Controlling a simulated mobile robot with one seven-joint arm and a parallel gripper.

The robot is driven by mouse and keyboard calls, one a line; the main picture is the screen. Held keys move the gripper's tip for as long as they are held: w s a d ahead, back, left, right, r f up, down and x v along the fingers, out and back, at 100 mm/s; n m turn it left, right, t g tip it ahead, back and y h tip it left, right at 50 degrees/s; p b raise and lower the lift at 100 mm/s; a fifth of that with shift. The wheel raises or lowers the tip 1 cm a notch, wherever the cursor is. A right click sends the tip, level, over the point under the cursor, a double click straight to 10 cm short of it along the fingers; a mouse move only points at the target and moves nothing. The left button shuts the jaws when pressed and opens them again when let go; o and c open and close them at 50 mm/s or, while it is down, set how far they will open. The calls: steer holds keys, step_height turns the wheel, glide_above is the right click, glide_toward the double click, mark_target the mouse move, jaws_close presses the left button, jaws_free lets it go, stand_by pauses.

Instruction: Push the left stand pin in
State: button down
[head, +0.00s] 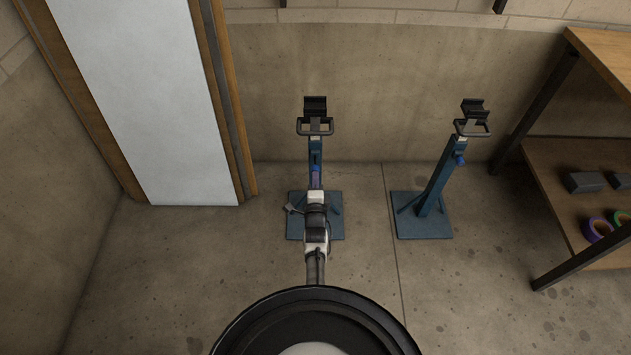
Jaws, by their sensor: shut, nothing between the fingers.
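The left stand is a blue post (315,150) on a flat blue base plate (296,228), with a black cradle (316,105) and a looped handle on top. My arm reaches out from the bottom of the head view and covers the lower part of this post. My gripper (316,187) is shut and empty, end-on in front of the post, and its fingertips are hard to make out. A small blue-purple patch (316,172) at its tip may be the left stand's pin. I cannot tell whether my gripper touches it or how deep the pin sits.
A second blue stand (435,180) stands to the right, with a blue pin knob (460,160) on its post. A wooden shelf unit (560,200) with tape rolls and grey blocks is at far right. The floor between is clear.

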mark_target(315, 167)
steer(key=w+b, duration=0.1)
steer(key=w, duration=0.1)
steer(key=w+b, duration=0.2)
steer(key=shift+f, duration=0.2)
steer(key=shift+w+r, duration=0.25)
steer(key=shift+r, duration=0.2)
